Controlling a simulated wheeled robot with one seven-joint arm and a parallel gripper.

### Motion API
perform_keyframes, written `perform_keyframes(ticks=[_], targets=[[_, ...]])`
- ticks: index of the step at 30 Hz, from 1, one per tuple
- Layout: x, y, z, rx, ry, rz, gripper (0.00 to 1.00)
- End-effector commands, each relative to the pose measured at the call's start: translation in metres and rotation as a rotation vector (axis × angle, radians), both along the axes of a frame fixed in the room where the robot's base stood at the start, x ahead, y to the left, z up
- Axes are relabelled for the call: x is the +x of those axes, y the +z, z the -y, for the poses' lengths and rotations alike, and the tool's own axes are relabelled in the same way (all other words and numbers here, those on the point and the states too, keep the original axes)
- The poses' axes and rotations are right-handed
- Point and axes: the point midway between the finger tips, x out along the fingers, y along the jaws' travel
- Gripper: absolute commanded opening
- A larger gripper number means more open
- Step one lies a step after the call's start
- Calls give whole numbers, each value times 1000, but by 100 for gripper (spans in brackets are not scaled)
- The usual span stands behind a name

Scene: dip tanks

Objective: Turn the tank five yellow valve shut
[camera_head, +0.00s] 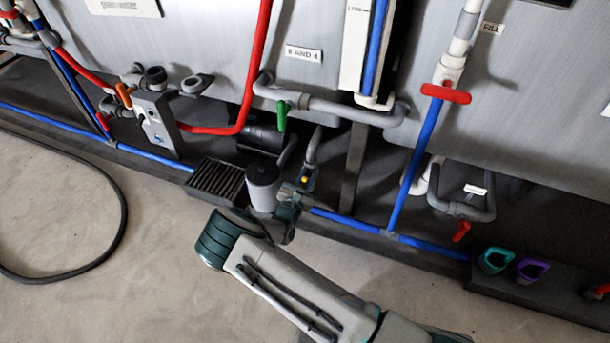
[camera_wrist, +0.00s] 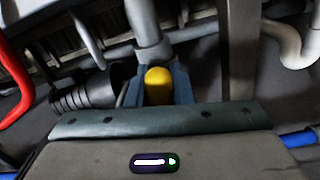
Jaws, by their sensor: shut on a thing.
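The yellow valve (camera_head: 304,180) is a small spot of yellow low on the grey pipe beneath the tanks in the head view. In the wrist view the yellow valve (camera_wrist: 158,84) is a rounded knob at the lower end of a grey pipe. My gripper (camera_head: 299,187) reaches in at floor-pipe height and is shut on the yellow valve. In the wrist view my gripper's (camera_wrist: 159,92) bluish fingers stand on both sides of the knob. The valve's lower part is hidden by my gripper.
A green valve handle (camera_head: 281,116) and a red one (camera_head: 446,93) are higher up. Blue pipe (camera_head: 345,222) runs along the base. The concrete floor in front (camera_head: 150,250) is mostly clear.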

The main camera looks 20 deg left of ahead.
Motion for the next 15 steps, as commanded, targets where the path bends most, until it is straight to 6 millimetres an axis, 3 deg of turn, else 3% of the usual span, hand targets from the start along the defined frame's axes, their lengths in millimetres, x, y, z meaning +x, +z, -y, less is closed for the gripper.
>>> perform_keyframes(ticks=[15], targets=[[-1,-3,11,481,-1,35,0]])
